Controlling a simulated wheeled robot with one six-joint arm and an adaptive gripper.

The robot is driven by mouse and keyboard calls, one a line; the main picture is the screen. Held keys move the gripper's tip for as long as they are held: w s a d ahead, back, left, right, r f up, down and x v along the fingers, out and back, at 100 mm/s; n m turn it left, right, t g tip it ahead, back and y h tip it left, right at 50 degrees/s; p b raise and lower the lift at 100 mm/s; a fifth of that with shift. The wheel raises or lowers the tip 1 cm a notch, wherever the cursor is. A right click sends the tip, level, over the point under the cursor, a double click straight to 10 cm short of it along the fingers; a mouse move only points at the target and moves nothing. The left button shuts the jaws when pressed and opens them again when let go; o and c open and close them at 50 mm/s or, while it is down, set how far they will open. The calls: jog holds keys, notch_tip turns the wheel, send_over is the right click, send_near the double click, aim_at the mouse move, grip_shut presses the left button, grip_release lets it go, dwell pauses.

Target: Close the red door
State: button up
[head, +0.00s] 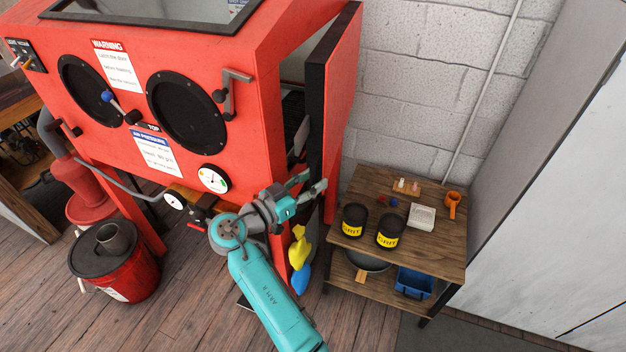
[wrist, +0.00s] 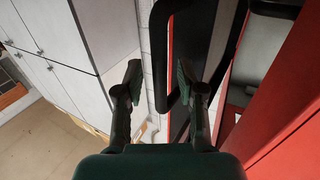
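The red door (head: 343,95) hangs on the right side of the red cabinet (head: 262,90) and stands ajar, with a dark gap between its black edge and the cabinet. My gripper (head: 312,184) is at the lower part of the door edge, with its fingers apart. In the wrist view my gripper (wrist: 158,72) is open, and a black bar handle (wrist: 158,50) shows between and beyond the fingertips. The door's red face (wrist: 171,55) is a thin strip beside the handle. The cabinet (wrist: 285,100) is at the right. I cannot tell whether a finger touches the door.
A wooden shelf table (head: 440,250) with two black grit cans (head: 390,232) stands right of the door. Yellow and blue hanging items (head: 299,250) are below my gripper. A red bucket (head: 130,275) stands at left. The wood floor (head: 190,305) in front is mostly clear.

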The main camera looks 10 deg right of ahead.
jog(key=v, duration=1.1)
jog(key=shift+s+a, duration=0.15)
jog(key=shift+a, duration=0.05)
